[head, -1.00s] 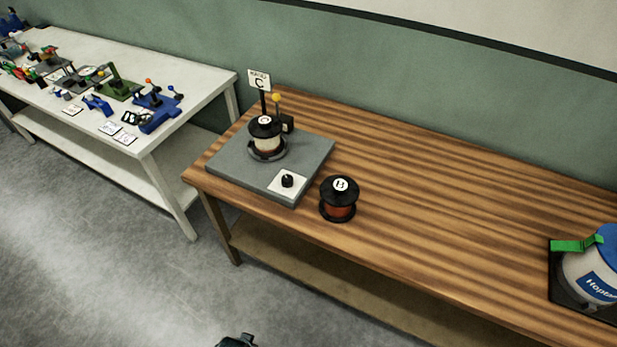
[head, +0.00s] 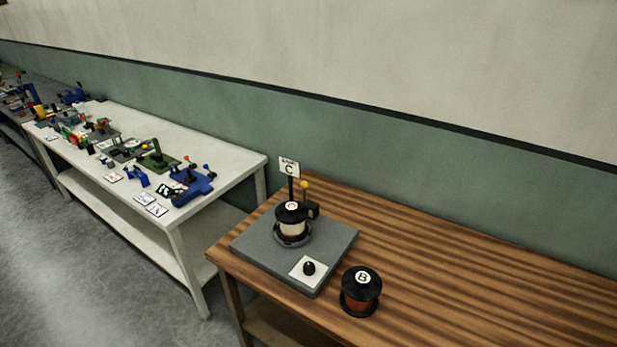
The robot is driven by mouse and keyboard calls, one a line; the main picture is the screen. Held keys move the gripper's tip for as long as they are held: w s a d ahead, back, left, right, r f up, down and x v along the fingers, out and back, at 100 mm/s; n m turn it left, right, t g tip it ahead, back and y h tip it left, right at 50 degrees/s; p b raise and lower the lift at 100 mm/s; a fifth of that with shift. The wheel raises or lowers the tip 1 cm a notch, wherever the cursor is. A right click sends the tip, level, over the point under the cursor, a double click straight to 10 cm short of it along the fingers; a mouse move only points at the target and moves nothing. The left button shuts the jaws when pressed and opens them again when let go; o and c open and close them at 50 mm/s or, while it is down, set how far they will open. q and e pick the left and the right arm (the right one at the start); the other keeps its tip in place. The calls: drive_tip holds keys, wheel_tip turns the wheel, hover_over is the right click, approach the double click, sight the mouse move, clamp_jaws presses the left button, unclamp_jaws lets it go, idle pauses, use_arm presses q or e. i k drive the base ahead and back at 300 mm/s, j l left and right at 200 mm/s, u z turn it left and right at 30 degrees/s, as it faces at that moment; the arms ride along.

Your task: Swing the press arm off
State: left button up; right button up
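A grey base plate (head: 262,252) sits on the near left corner of the wooden table. On it stands a spool (head: 292,229) with a black top and a pale winding, seated in a dark ring. Behind the spool is a black post with a sign marked C (head: 289,167). A yellow ball knob (head: 305,185) on a thin stem rises beside it, above a small black block (head: 313,210). I cannot make out clearly how the press arm lies over the spool. A black knob (head: 309,268) sits on a white card at the plate's front. Neither gripper shows.
A black spool marked B (head: 361,290) with a reddish winding stands right of the plate. The wooden table (head: 480,285) is clear beyond it. A white table (head: 225,160) at the left holds several small coloured devices and cards. A gap of floor separates the tables.

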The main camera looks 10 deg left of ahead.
sight(303, 185)
drive_tip(key=i+j+z, duration=0.3)
drive_tip(key=j+z, duration=0.3)
drive_tip(key=j, duration=0.15)
drive_tip(key=i+j+z, duration=0.1)
drive_tip(key=j+z, duration=0.15)
drive_tip(key=j, duration=0.2)
